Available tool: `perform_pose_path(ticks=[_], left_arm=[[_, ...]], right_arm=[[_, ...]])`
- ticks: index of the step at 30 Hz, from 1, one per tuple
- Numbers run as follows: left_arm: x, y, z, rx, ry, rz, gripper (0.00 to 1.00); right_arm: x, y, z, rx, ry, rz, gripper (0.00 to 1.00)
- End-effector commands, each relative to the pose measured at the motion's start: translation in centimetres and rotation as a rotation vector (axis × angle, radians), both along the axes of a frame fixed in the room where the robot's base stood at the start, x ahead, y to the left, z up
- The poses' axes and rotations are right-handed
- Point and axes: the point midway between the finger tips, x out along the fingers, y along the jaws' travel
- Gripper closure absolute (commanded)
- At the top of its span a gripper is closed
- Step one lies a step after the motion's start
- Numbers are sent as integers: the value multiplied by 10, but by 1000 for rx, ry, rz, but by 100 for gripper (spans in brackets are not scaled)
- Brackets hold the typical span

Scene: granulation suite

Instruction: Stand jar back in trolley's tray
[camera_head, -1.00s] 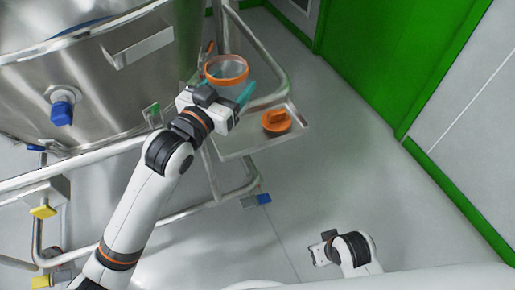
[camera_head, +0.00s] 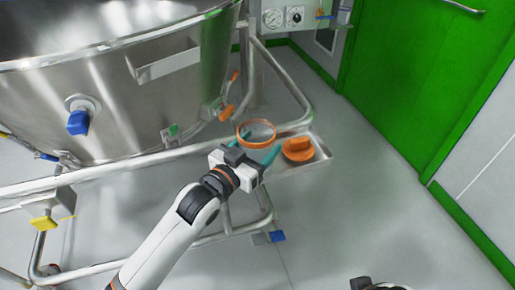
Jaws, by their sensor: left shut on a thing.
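The clear jar with an orange rim (camera_head: 257,133) is in the head view, at the trolley's corner beside the rail. My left gripper (camera_head: 257,147) is shut on it, with teal fingers at its sides. The jar looks about upright; its lower part is hidden by my gripper. The trolley's tray (camera_head: 318,163) is a shallow metal tray under and right of the jar. I cannot tell whether the jar touches it. An orange lid (camera_head: 298,150) lies in the tray, right of the jar. My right gripper (camera_head: 361,284) is barely in view at the bottom edge.
A large steel vessel (camera_head: 150,95) on a tubular frame stands at the left. A frame rail (camera_head: 283,85) runs close behind the jar. A gauge panel (camera_head: 285,18) and a green door (camera_head: 415,90) are at the back. The grey floor right of the tray is clear.

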Motion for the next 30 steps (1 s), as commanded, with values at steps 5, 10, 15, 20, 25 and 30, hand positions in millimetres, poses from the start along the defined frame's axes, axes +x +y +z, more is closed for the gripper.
perform_pose_path(ticks=[5,10,15,20,25,30], left_arm=[[0,0,1,-1,-1,0,86],[0,0,-3,1,1,1,86],[0,0,-3,1,1,0,10],[0,0,-3,1,1,0,10],[0,0,2,0,-2,0,10],[-21,16,1,1,3,1,10]], right_arm=[[0,0,0,0,0,0,55],[1,0,0,0,-4,1,55],[2,1,1,2,-9,2,55],[2,1,0,2,-9,2,55],[1,1,1,1,-5,1,55],[-3,0,5,-2,18,1,55]])
